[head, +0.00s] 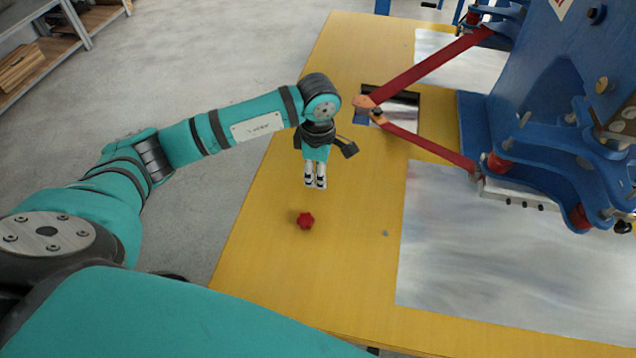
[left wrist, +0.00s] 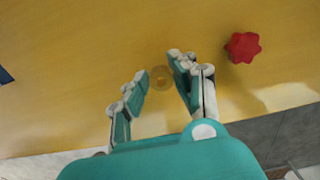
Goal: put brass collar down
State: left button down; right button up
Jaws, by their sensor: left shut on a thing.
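My left gripper (head: 315,186) points down above the yellow table (head: 262,262). It is shut on the brass collar (left wrist: 160,77), a small ring close in colour to the tabletop, seen between the fingertips in the left wrist view. The collar is too small to make out in the head view. How high it is above the tabletop is hard to tell. My right gripper is not in view.
A red star-shaped knob (head: 305,220) lies on the table close to the left gripper. A blue machine with red arms (head: 430,72) and grey metal sheets (head: 500,270) take up the right side. The table's front left part is mostly clear.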

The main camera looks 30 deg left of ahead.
aim_at(318, 190)
pick_arm(q)
notch_tip(318, 190, down, 3)
jog(key=shift+f+b, duration=0.2)
jog(key=shift+b, duration=0.7)
jog(key=shift+f, duration=0.1)
jog(key=c, duration=1.1)
grip_release()
jog(key=shift+o, duration=0.2)
jog(key=shift+r, duration=0.25)
notch_tip(318, 190, up, 12)
jog(key=shift+b, duration=0.3)
